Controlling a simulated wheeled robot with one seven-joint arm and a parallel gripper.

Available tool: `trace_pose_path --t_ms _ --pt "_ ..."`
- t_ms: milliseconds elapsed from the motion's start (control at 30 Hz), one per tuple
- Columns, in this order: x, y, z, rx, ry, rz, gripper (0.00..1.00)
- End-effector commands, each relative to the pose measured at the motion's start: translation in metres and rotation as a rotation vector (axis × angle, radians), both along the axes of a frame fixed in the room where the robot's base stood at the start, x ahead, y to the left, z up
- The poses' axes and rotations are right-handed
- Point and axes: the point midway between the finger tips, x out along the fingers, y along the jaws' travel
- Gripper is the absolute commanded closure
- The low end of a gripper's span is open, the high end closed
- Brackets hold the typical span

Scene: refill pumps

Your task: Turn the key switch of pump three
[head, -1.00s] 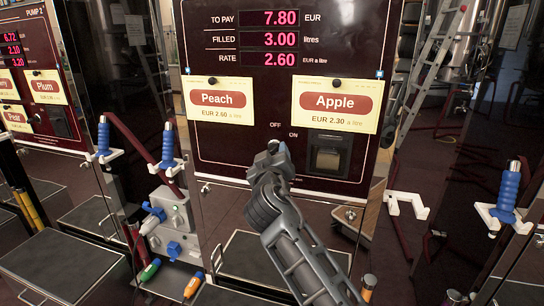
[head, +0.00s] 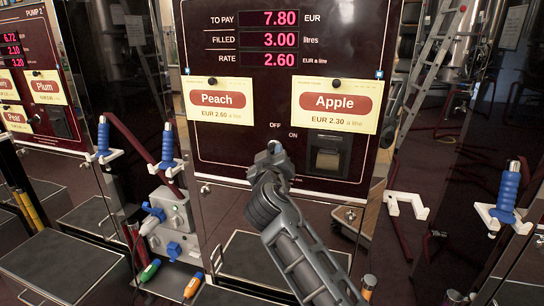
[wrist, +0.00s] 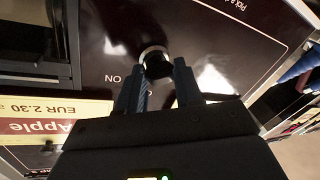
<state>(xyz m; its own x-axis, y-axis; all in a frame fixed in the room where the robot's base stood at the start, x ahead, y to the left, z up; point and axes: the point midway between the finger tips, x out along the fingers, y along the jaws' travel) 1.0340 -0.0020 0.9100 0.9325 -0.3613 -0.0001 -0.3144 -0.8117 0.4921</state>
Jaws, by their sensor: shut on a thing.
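The pump panel (head: 290,85) in front of me is dark red and shows 7.80, 3.00 and 2.60; its number is out of view, and the panel to its left reads PUMP 2. My gripper (head: 272,152) is at the panel's lower middle, by the OFF and ON marks, and hides the switch in the head view. In the wrist view, the round key switch (wrist: 155,58), with a silver ring and dark centre, sits between the fingertips of my gripper (wrist: 157,75). The jaws are shut on it. The ON mark shows beside it; the key's exact angle is unclear.
Peach (head: 219,100) and Apple (head: 336,103) price cards hang on the panel. A square receipt slot (head: 327,155) is right of my gripper. Blue-handled nozzles (head: 507,190) stand at both sides. A grey valve box (head: 168,215) is at lower left.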

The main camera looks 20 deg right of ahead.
Motion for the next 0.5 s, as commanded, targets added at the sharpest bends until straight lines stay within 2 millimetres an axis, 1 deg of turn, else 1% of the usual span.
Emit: trace_pose_path --t_ms 267,500 --pt "-0.0002 0.0005 0.003 -0.046 0.036 0.001 0.96" --pt "-0.0004 0.0007 0.0062 -0.174 0.131 0.001 0.96"
